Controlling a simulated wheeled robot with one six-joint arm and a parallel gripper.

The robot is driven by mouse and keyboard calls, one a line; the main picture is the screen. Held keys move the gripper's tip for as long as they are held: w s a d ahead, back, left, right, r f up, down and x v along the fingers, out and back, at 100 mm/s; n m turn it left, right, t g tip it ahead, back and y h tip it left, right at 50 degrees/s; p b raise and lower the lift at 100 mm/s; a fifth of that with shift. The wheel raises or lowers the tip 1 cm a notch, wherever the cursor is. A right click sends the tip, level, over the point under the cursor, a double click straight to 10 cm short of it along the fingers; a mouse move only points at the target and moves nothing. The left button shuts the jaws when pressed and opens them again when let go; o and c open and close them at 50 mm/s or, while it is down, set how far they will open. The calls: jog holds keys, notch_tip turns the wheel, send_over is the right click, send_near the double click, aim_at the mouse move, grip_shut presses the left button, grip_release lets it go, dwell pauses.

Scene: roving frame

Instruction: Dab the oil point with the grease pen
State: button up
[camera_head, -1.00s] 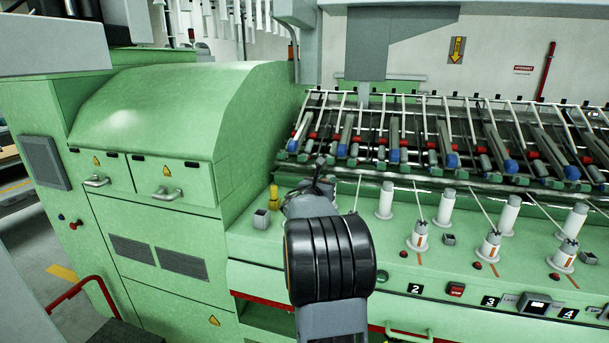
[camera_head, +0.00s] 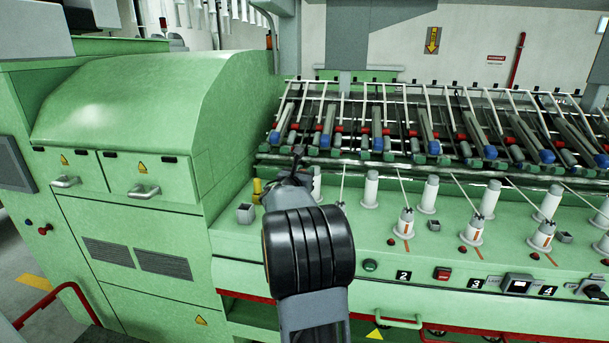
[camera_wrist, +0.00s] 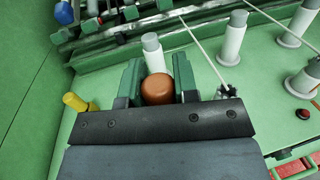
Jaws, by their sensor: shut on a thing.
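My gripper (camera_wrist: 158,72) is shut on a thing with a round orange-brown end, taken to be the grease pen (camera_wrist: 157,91). Only that end shows between the two green fingers; the rest of it is hidden. In the head view my gripper (camera_head: 298,165) is small and dark above my black wrist, and the pen cannot be made out. A yellow upright piece (camera_head: 258,189) stands on the green machine's ledge, left of my gripper; it also shows in the wrist view (camera_wrist: 76,102). I cannot tell whether it is the oil point; no other mark is clearly one.
White spools (camera_head: 371,189) stand in rows on the ledge right of my gripper, with thin rods slanting above them. A rack of rollers (camera_head: 430,140) runs behind. A green hood (camera_head: 140,100) rises at the left. A red rail (camera_head: 60,292) is at the lower left.

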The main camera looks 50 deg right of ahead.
jog(key=shift+f+b, duration=2.5)
jog(key=shift+b, duration=0.55)
jog(key=shift+f+b, duration=0.25)
jog(key=shift+b, duration=0.1)
jog(key=shift+r, duration=0.15)
jog(key=shift+r+p, duration=1.15)
jog(key=shift+r, duration=0.45)
jog(key=shift+f, duration=0.1)
jog(key=shift+f+b, duration=1.45)
jog(key=shift+b, duration=0.45)
